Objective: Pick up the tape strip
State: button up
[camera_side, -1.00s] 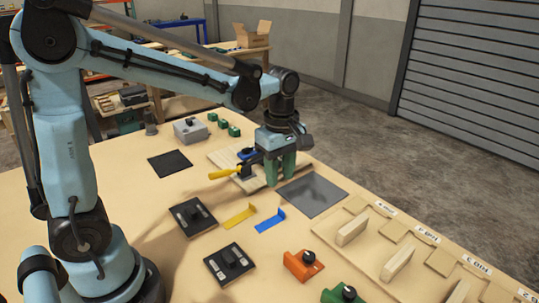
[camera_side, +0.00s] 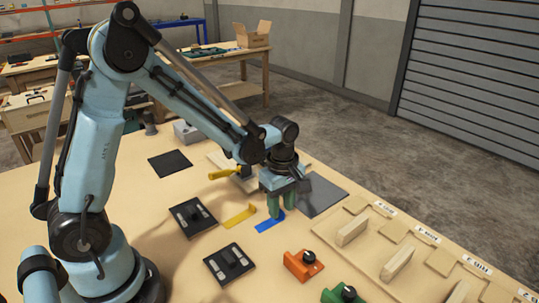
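Two tape strips with an upturned end lie on the table: a blue tape strip (camera_side: 266,225) and, to its left, a yellow tape strip (camera_side: 237,217). My gripper (camera_side: 282,209) points down with its green fingers at the right, upturned end of the blue strip. The fingers stand apart, with a gap between them. The blue strip's upturned end is largely hidden by the fingers, and I cannot tell if they touch it. The blue strip still lies flat on the table.
Black switch plates (camera_side: 193,217) and (camera_side: 229,263) lie to the left and in front. An orange block (camera_side: 303,265) and a green block (camera_side: 342,294) stand in front. A grey mat (camera_side: 322,195) and a yellow-handled tool (camera_side: 222,174) lie behind. Wooden slots (camera_side: 352,231) line the right.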

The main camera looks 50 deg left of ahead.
jog(key=shift+f, duration=0.3)
grip_shut()
jog(key=shift+r, duration=0.15)
